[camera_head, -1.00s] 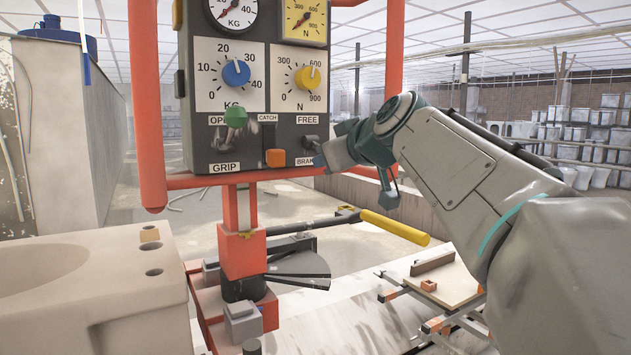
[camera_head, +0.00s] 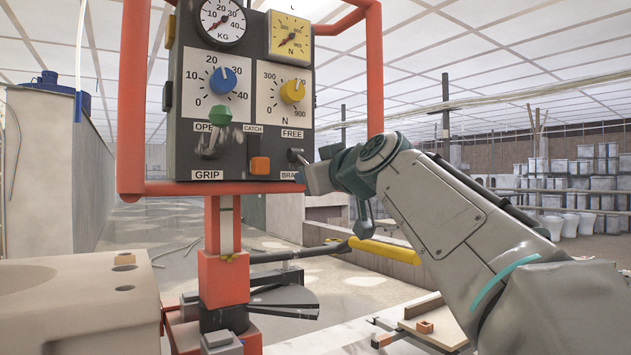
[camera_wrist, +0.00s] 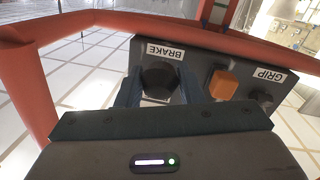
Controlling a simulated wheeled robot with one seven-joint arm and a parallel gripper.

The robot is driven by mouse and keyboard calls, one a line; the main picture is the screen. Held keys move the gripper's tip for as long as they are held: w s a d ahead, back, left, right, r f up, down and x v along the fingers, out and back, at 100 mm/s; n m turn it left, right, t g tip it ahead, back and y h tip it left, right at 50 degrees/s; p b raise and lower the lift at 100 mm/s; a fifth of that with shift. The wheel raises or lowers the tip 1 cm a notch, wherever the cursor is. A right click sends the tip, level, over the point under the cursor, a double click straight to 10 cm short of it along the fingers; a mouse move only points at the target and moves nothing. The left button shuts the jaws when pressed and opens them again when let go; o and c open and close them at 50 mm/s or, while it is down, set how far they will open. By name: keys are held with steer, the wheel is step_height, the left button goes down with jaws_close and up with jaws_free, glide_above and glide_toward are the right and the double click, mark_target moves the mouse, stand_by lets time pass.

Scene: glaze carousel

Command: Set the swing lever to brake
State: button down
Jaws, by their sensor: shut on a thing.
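A dark control panel (camera_head: 240,100) carries the swing lever (camera_head: 296,155) at its lower right, between the FREE label (camera_head: 292,134) and the BRAKE label (camera_head: 289,174). My gripper (camera_head: 304,178) is at the panel's lower right corner, beside the BRAKE label. In the wrist view my gripper (camera_wrist: 158,88) is shut on the lever, whose dark round knob (camera_wrist: 159,77) sits between the two fingers, close to the BRAKE label (camera_wrist: 165,51). The gripper partly hides the lever in the head view, so its exact setting is hard to tell.
A grip lever with a green knob (camera_head: 218,115) and an orange catch (camera_head: 259,165) are left of my gripper. A red tube frame (camera_head: 374,80) surrounds the panel. A yellow-handled bar (camera_head: 385,250) lies below, and a pale ceramic piece (camera_head: 80,300) stands at lower left.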

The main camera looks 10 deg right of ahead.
steer(key=shift+w+a+f, duration=0.15)
steer(key=shift+w+f, duration=0.15)
steer(key=shift+f, duration=0.3)
